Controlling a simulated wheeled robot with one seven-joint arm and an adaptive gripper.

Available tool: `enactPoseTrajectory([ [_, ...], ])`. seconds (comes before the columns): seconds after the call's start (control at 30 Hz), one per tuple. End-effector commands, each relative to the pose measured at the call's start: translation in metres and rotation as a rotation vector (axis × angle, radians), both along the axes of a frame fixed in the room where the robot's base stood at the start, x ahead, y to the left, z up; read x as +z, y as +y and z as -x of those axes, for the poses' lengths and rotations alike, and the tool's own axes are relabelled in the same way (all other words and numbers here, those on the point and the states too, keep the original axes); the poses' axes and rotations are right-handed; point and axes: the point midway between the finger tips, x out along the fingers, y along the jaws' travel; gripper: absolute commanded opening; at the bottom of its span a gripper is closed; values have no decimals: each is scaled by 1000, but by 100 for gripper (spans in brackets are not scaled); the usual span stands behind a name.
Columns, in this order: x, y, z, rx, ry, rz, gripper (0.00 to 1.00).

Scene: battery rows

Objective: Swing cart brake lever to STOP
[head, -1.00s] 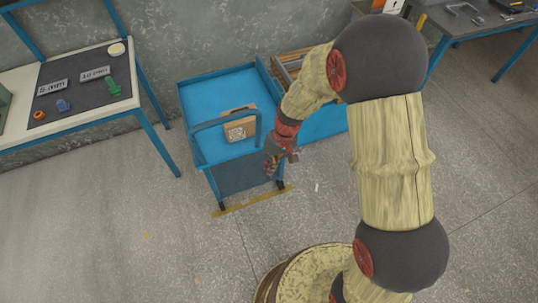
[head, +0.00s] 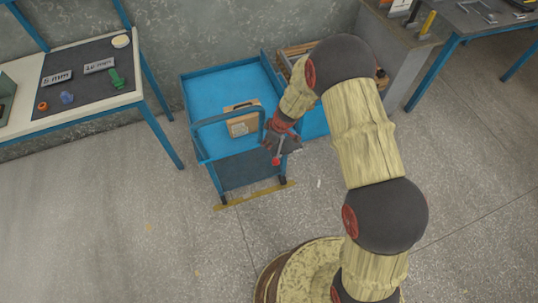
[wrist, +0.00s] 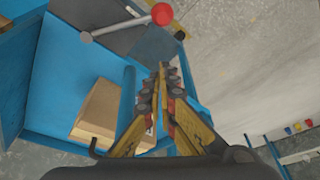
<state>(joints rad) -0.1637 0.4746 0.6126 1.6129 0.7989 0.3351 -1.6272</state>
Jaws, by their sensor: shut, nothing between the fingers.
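The blue cart (head: 205,92) stands against the wall with its push handle toward me. The brake lever is a grey rod with a red knob (head: 276,161); it shows at the cart's right front corner. In the wrist view the lever's rod (wrist: 120,26) runs across the top to its red knob (wrist: 162,13). My gripper (wrist: 162,72) is shut and empty, with its fingertips below the knob in the picture and apart from it. In the head view my gripper (head: 284,142) is beside the cart's right front corner, close to the lever. No STOP marking is readable.
A brown box (head: 242,122) sits on the cart's top. A yellow strip (head: 254,195) lies on the floor at the cart's front. A workbench (head: 22,83) stands left, and a grey table (head: 466,28) at the back right. The floor in front is open.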

Motion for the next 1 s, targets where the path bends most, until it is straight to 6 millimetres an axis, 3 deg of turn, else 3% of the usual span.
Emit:
enactPoseTrajectory([
  [0.27,-5,1,0,-1,1,-1,0],
  [0.83,-93,25,-14,-1,3,0,0],
  [1.0,-92,11,-7,-5,0,0,0],
])
